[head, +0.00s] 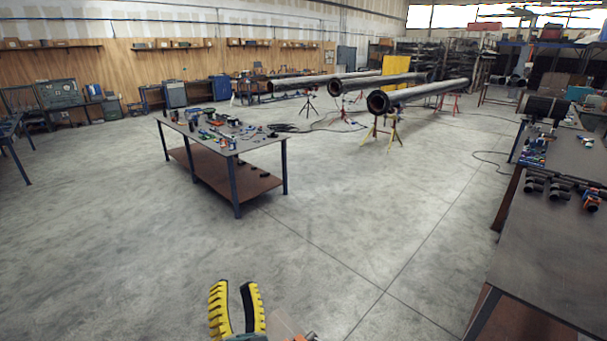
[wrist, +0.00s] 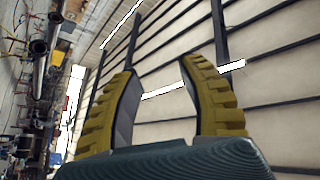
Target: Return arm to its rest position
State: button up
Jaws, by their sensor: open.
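My gripper (head: 234,292) shows at the bottom of the head view, with its yellow-and-black fingers pointing up. It is open and nothing is between the fingers. In the wrist view my gripper (wrist: 158,68) also shows open and empty, with the ceiling beams behind it and the hall turned on its side at the left. The gripper touches nothing that I can see. Most of my arm is outside the head view.
A work table (head: 182,140) with tools stands ahead on the left. A long bench (head: 560,240) runs along the right side. Flanged pipes (head: 415,94) rest on stands farther back. The concrete floor (head: 360,230) between them is clear, apart from cables near the pipes.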

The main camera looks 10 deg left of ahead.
jog(key=d+r+t+h+p, duration=0.1)
jog(key=d+r+t+h, duration=0.1)
jog(key=d+r, duration=0.95)
jog(key=s+d+r+n+t+h+p, duration=0.25)
jog(key=s+d+r+h, duration=0.4)
jog(key=d+r, duration=0.65)
jog(key=s+d+f+g+h+b, duration=0.1)
jog(key=s+d+f+h, duration=0.1)
jog(key=s, duration=0.3)
jog(key=shift+d+m+g+h, duration=0.3)
jog(key=shift+m+g+h, duration=0.05)
jog(key=shift+h, duration=0.2)
